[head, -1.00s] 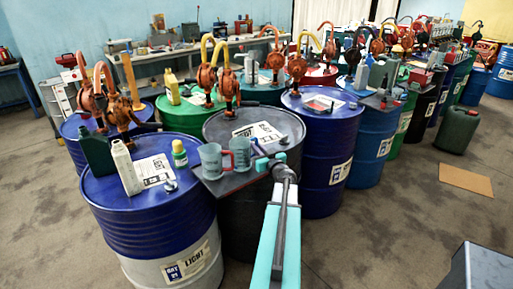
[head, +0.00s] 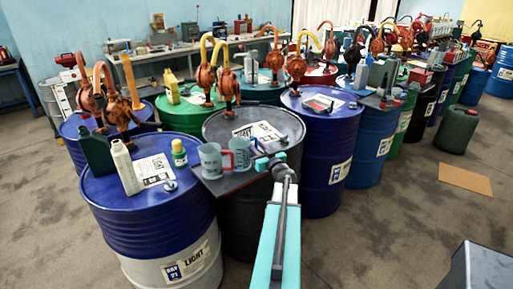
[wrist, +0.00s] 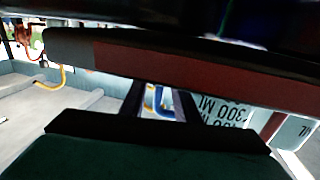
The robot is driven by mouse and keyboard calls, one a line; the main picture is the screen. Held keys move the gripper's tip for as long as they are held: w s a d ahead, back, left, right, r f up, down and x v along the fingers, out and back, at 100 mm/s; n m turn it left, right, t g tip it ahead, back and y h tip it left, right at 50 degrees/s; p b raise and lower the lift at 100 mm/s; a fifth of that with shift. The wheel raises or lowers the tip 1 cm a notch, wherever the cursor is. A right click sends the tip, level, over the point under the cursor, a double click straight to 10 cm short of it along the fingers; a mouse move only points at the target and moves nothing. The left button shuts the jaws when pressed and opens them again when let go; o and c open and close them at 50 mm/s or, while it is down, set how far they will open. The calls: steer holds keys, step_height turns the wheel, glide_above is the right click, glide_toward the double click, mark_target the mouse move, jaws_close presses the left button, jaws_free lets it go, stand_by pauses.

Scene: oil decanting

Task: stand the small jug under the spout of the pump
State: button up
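The small jug (head: 242,152) is translucent and bluish. It stands upright at the back of a dark tray, beside a larger clear jug (head: 211,161) with a red handle. An orange pump (head: 229,86) rises from the black drum behind them. My gripper (head: 260,152) is just right of the small jug, at about its height. In the wrist view my gripper's two dark fingers (wrist: 161,103) are apart, with something blue between them, likely the jug's handle. Printed volume marks show just right of the fingers. Contact with the jug cannot be made out.
The dark tray (head: 222,188) bridges the black drum and a blue drum (head: 147,222). On the blue drum stand a white bottle (head: 125,168), a dark green can (head: 97,152) and a small yellow-green bottle (head: 179,153). More drums with pumps crowd behind.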

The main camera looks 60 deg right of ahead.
steer(key=b+v, duration=0.1)
steer(key=v, duration=1.1)
steer(key=shift+b, duration=0.4)
stand_by(0.4)
